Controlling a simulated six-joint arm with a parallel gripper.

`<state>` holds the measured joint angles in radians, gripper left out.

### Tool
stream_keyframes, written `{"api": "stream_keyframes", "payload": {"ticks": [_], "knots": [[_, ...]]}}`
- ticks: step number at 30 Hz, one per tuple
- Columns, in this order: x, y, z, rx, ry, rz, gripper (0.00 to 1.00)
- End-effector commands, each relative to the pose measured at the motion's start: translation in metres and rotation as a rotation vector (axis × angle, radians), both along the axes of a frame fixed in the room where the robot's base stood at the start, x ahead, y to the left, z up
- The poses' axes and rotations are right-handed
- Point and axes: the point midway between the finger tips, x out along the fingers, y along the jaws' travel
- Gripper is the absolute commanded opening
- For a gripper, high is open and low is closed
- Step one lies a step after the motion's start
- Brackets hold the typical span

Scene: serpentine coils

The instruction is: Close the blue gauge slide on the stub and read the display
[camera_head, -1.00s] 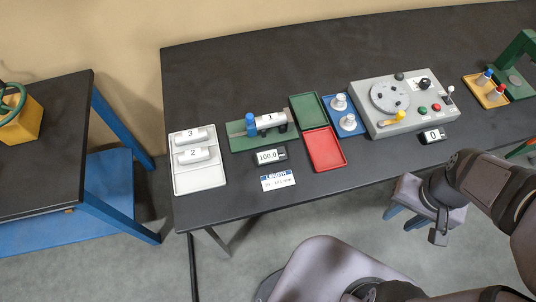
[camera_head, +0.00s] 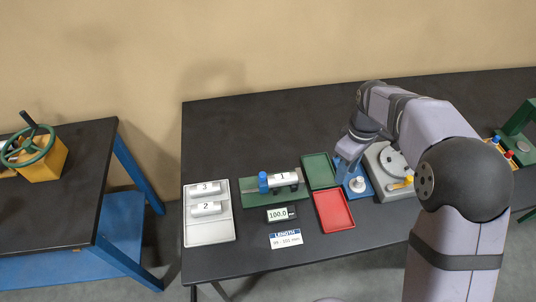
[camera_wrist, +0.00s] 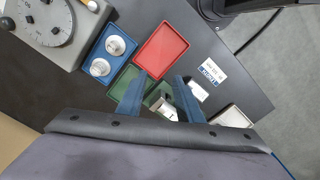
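The blue gauge slide (camera_head: 263,182) stands on the green gauge base (camera_head: 250,199), left of the white stub marked 1 (camera_head: 286,179). Slide and stub look close, but I cannot tell if they touch. The display (camera_head: 281,214) in front reads 100.0. My gripper (camera_head: 343,178) is right of the gauge, above the area of the green tray and blue rack. In the wrist view my gripper (camera_wrist: 157,84) has its two blue fingers apart with nothing held. The stub (camera_wrist: 166,112) shows between them, and the slide is hidden there.
A white tray (camera_head: 208,232) with stubs 3 and 2 lies left of the gauge. A length card (camera_head: 286,239) lies in front. The green tray (camera_head: 319,171), red tray (camera_head: 333,210) and blue rack (camera_head: 363,192) with silver pieces stand right. A grey dial panel (camera_head: 385,180) is beyond.

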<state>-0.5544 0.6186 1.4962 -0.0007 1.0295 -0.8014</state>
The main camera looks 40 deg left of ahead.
Motion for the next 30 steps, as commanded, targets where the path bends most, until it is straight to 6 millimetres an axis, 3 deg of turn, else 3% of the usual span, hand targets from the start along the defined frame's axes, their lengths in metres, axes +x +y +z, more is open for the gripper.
{"api": "stream_keyframes", "payload": {"ticks": [1, 6, 12, 19, 30], "knots": [[0.000, 0.030, -0.002, -0.001, 0.003, 0.108, 0.33], [-0.010, 0.114, -0.015, -0.001, 0.002, 0.451, 0.33], [-0.042, 0.188, -0.033, 0.000, 0.003, 0.781, 0.33], [-0.067, 0.226, -0.044, 0.002, 0.001, 0.974, 0.33], [-0.071, 0.230, -0.054, 0.003, 0.000, 1.002, 0.33]]}}
